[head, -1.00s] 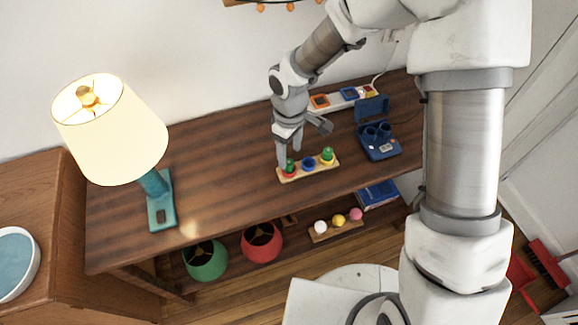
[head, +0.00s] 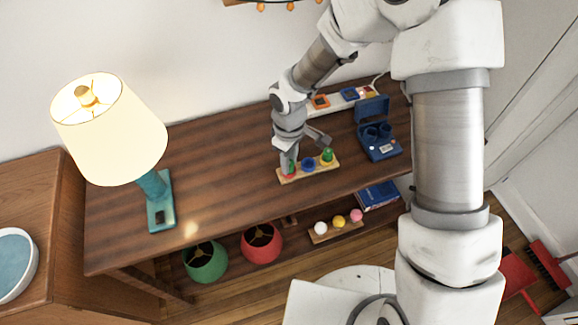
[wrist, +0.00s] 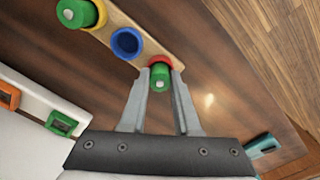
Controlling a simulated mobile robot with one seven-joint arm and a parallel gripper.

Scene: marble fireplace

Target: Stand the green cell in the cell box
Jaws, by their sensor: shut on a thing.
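A green cell (wrist: 160,77) stands at the red-ringed place at one end of a wooden rack (wrist: 107,24). My gripper (wrist: 160,84) is shut on this cell, pointing down at the rack. In the head view my gripper (head: 288,168) largely hides the cell. A second green cell (head: 327,155) stands in the rack's yellow-ringed place; it also shows in the wrist view (wrist: 77,14). The blue ring (wrist: 127,43) between them looks empty. The cell box (head: 378,146), blue with round wells and a raised lid, stands right of the rack, out of the wrist view.
A white strip (head: 334,102) with coloured squares lies at the table's back. A lit lamp (head: 110,128) on a teal base stands left. A lower shelf holds red and green shades (head: 205,262), a ball rack and a blue book. The table (head: 225,165) between lamp and rack is clear.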

